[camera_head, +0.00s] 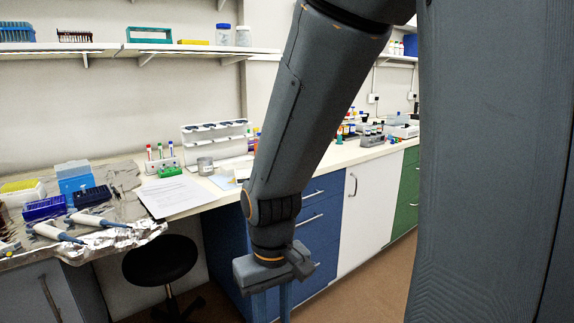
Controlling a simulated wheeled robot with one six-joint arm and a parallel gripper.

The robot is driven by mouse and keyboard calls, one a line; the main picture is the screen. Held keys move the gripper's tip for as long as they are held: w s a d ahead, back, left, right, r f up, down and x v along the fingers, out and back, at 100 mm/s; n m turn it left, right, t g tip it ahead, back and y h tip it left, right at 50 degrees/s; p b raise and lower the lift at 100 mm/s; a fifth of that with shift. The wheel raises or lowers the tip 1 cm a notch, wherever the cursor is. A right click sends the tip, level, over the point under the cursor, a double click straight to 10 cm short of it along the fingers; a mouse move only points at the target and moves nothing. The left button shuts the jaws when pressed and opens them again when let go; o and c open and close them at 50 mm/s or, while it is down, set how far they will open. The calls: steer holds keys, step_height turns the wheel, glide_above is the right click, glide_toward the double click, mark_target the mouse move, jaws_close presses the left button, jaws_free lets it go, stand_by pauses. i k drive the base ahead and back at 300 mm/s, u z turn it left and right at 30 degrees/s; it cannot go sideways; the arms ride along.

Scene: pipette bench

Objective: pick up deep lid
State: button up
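I cannot clearly single out a deep lid in this view. A blue box with a paler blue top (73,170) stands on the left bench, and I cannot tell whether that top is the lid. My gripper (271,303) hangs pointing down in front of the blue drawers, well to the right of the left bench and off its surface. Its fingers appear apart with nothing seen between them. The fingertips run to the bottom edge of the view.
Pipettes (85,224) lie on crumpled foil by a dark blue rack (44,207). A paper sheet (184,196), a tube rack (160,162) and a grey tin (205,166) stand further right. A black stool (160,260) is below. My arm hides part of the back bench.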

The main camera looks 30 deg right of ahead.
mark_target(227, 170)
steer(key=u, duration=1)
steer(key=k, duration=1.3)
steer(key=z, duration=0.7)
steer(key=i, duration=0.65)
steer(key=z, duration=0.95)
steer(key=i, duration=1.55)
steer(key=u, duration=0.55)
